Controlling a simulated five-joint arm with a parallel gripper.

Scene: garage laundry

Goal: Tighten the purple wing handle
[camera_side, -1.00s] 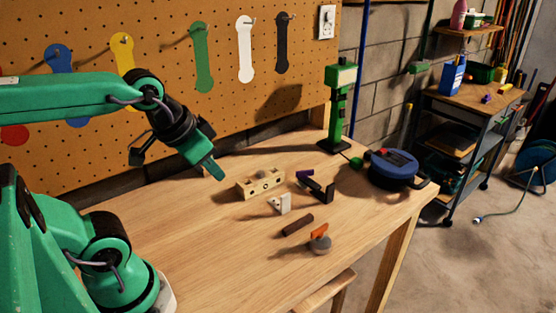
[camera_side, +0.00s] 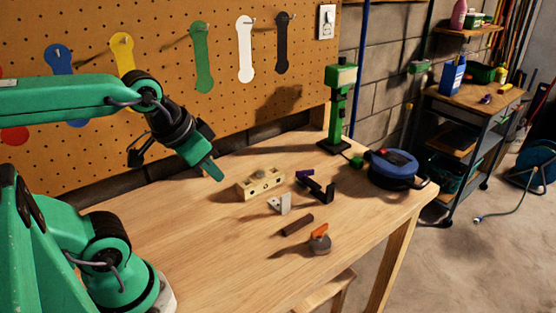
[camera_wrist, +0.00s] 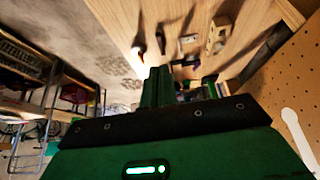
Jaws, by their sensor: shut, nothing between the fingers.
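A small purple handle (camera_side: 304,174) shows on the workbench, at the back left of a black bracket-like piece (camera_side: 325,190). It is too small to tell how its wings are turned or how it is joined to that piece. My gripper (camera_side: 217,173) is shut and empty. It is in the air over the bench, left of the wooden block and well apart from the purple handle.
A wooden block with holes (camera_side: 261,184), a pale bracket (camera_side: 281,204), a dark bar (camera_side: 297,225) and an orange-handled grey knob (camera_side: 320,243) lie nearby. A green stand (camera_side: 338,110) and a blue round case (camera_side: 393,168) are behind.

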